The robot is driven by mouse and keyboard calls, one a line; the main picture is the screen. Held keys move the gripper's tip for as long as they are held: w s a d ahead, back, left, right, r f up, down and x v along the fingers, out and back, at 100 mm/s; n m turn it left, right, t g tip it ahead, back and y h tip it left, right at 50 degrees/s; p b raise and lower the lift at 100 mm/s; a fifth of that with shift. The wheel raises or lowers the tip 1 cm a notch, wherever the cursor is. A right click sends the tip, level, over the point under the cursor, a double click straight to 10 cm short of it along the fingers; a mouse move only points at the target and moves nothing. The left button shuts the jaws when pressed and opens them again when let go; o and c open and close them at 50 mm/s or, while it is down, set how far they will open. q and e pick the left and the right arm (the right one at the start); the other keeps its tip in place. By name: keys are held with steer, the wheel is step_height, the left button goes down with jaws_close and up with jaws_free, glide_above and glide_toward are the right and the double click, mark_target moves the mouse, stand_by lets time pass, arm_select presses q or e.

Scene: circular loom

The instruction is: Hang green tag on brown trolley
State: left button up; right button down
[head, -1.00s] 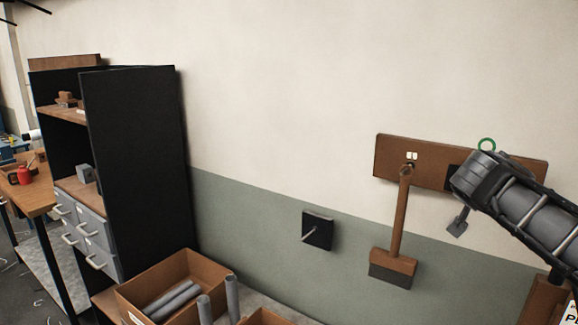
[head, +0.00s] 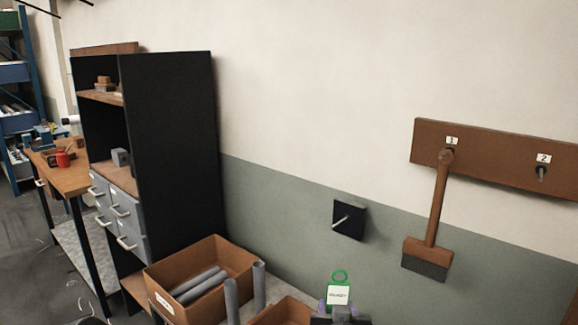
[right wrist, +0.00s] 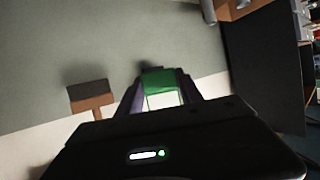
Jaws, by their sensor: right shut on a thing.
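The green tag (head: 339,294) has a green ring at its top and a white label with print too small to read. My right gripper (head: 340,307) is at the bottom of the head view, shut on the tag, which stands up above the fingers. In the right wrist view the tag (right wrist: 160,95) sits between the two purple fingertips of the right gripper (right wrist: 161,88). No brown trolley can be made out in either view. My left gripper is not in view.
A black plate with a peg (head: 349,220) is on the wall. A brown board (head: 500,164) holds a hanging brush (head: 437,205) and an empty hook. Brown boxes (head: 222,256), one with grey tubes, stand below. A black shelf unit (head: 170,170) is at left.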

steer(key=shift+n+y, duration=0.5)
steer(key=shift+y, duration=0.1)
steer(key=s+a+f, duration=0.2)
steer(key=a, duration=0.1)
steer(key=shift+f, duration=0.3)
steer(key=shift+f, duration=0.1)
steer(key=f, duration=0.1)
steer(key=w+f, duration=0.2)
steer(key=shift+f, duration=0.4)
